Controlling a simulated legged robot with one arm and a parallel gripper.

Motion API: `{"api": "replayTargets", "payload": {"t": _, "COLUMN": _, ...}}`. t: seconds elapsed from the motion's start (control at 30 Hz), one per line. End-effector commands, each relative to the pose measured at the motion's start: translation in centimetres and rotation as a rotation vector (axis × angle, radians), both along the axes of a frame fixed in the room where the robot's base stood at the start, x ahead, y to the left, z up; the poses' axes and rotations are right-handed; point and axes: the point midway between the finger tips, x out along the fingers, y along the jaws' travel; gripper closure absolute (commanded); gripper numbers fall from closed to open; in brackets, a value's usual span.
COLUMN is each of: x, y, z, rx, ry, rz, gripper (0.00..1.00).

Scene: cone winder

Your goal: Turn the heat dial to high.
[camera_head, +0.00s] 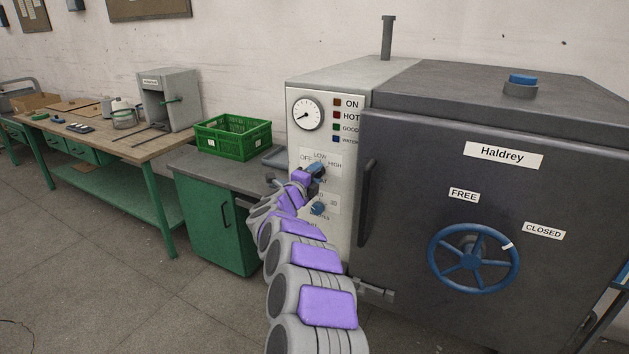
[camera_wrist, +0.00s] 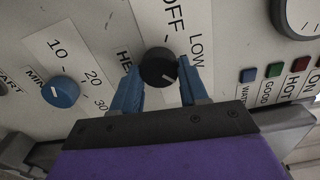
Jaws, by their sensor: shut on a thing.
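The heat dial (camera_wrist: 158,66) is a round black knob on the pale control panel. In the wrist view my gripper (camera_wrist: 155,82) has one blue finger on each side of it, closed on it. The dial's white mark points to the lower right, away from OFF and past LOW. The HIGH label is hidden in that view. In the head view my gripper (camera_head: 317,170) is at the dial, beneath the OFF, LOW and HIGH labels, and covers most of the knob.
A blue timer knob (camera_head: 318,208) sits below the dial. A round gauge (camera_head: 305,114) and several indicator lamps are above. The dark door (camera_head: 400,130) with a blue handwheel (camera_head: 474,257) is right of the panel. A green crate (camera_head: 233,136) stands on the bench at left.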

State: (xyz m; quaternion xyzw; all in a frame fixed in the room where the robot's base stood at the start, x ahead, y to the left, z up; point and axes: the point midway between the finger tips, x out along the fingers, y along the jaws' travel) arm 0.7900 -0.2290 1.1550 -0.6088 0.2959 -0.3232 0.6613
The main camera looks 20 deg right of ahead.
Motion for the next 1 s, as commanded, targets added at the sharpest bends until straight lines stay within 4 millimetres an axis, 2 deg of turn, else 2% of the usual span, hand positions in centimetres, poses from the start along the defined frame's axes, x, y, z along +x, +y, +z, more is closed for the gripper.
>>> {"api": "replayTargets", "payload": {"t": 0.03, "x": -0.01, "y": 0.04, "z": -0.54, "rx": 0.025, "ry": -0.019, "rz": 0.000, "gripper": 0.87}}
{"api": "replayTargets", "payload": {"t": 0.4, "x": -0.01, "y": 0.02, "z": -0.76, "rx": 0.130, "ry": -0.148, "rz": -0.002, "gripper": 0.87}}
{"api": "replayTargets", "payload": {"t": 0.97, "x": -0.02, "y": -0.04, "z": -0.97, "rx": 0.152, "ry": -0.172, "rz": -0.003, "gripper": 0.87}}
{"api": "replayTargets", "payload": {"t": 1.0, "x": -0.01, "y": -0.05, "z": -0.98, "rx": 0.152, "ry": -0.172, "rz": -0.003, "gripper": 0.56}}
